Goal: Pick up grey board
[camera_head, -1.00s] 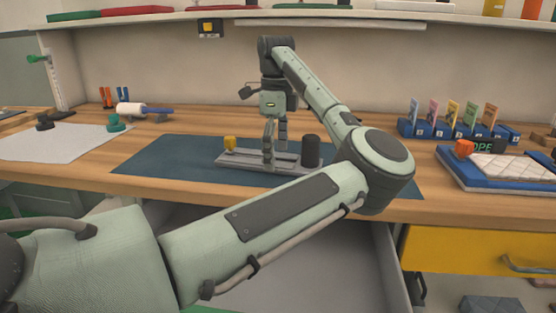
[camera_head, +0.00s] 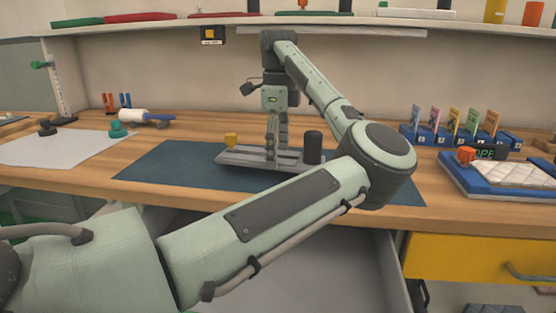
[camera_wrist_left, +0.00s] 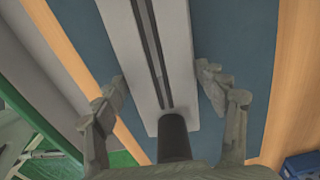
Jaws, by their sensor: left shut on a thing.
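The grey board (camera_head: 238,157) is a long flat grey piece over the dark blue mat (camera_head: 150,165). The board appears slightly above the mat. My right gripper is not in view.
A blue tray with a white quilted pad (camera_head: 510,168) lies at right, below a blue rack of coloured cards (camera_head: 455,135). White paper (camera_head: 60,148) and a white roller (camera_head: 133,116) are at left. An overhead shelf (camera_head: 180,24) spans the back. A yellow drawer (camera_head: 470,258) is below.

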